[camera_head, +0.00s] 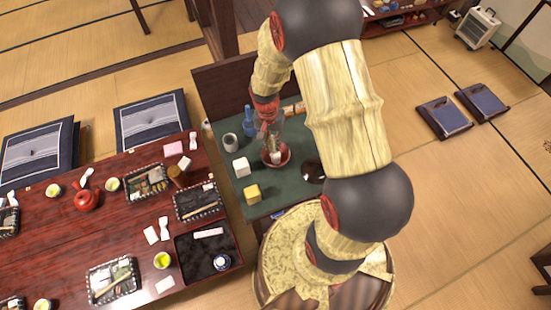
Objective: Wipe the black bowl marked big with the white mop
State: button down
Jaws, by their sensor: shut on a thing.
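My gripper (273,147) points down over the green-topped side table, shut on the white mop (275,157). Only a small white end of the mop shows below the fingers. It is over or inside a reddish-brown bowl (287,161); I cannot tell whether it touches the bowl. A dark, nearly black bowl (312,172) stands just right of it, partly hidden by my arm. No "big" marking is readable on either bowl.
The red lunch table (130,217), set with trays, stands left.

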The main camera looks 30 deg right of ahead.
jog(key=n+p, duration=0.1)
jog(key=n, duration=0.3)
jog(key=shift+w+a, duration=0.1)
jog(key=n, duration=0.3)
jog(key=shift+t+h+p, duration=0.3)
jog(key=shift+p, duration=0.05)
jog(key=n+p, duration=0.1)
jog(key=n, duration=0.4)
jog(key=shift+w+r+p, duration=0.1)
jog(key=shift+w+p, duration=0.1)
jog(key=shift+p, duration=0.2)
jog(key=shift+w+n+t, duration=0.1)
jog(key=shift+n+t, duration=0.2)
jog(key=shift+n, duration=0.6)
jog(key=shift+f, duration=0.2)
